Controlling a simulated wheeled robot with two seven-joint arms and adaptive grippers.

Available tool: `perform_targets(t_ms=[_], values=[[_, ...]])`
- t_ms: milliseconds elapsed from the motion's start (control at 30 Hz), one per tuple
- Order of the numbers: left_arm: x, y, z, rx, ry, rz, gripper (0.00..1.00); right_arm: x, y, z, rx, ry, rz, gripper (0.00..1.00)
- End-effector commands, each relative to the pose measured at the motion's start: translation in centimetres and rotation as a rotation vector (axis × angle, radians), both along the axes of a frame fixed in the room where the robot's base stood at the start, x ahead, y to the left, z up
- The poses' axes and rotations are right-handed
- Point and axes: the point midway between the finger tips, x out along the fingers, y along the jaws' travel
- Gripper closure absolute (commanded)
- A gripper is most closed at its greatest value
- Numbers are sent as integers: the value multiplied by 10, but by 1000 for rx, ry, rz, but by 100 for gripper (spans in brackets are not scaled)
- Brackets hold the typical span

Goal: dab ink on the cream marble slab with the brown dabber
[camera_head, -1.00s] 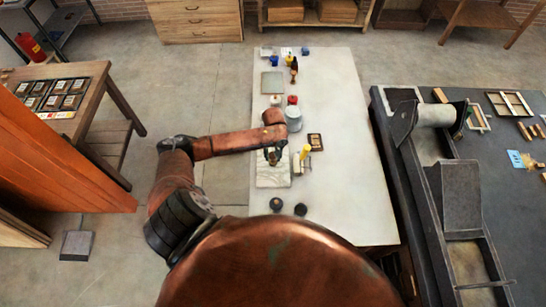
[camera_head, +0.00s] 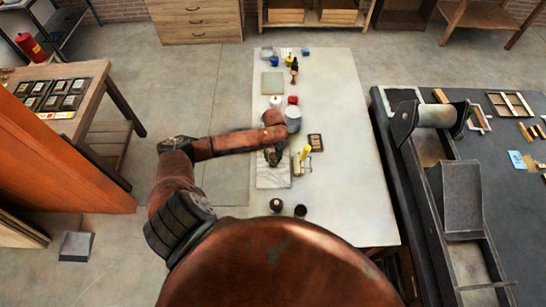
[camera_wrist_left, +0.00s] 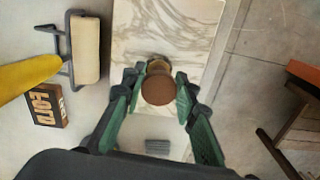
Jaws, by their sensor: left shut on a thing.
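The cream marble slab (camera_head: 272,182) with grey veins lies near the left edge of the white table; it fills the upper middle of the left wrist view (camera_wrist_left: 190,22). My left gripper (camera_head: 273,158) is over the slab's far part. In the left wrist view my left gripper (camera_wrist_left: 160,76) has its green fingers shut on the brown dabber (camera_wrist_left: 159,91), whose round brown top faces the camera. The dabber's lower end is mostly hidden, so I cannot tell whether it touches the slab. My right gripper is in neither view.
A roller (camera_wrist_left: 86,50) with a yellow handle (camera_head: 305,152) lies just right of the slab, beside a dark lettered block (camera_head: 316,142). Jars and a grey can (camera_head: 293,114) stand farther back. The table's right side is clear.

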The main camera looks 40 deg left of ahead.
Motion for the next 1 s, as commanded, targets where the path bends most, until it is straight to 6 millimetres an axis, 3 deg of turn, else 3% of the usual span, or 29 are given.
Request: perform_targets(t_ms=[1000], values=[[0,0,-8,0,0,0,97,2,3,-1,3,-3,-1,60]])
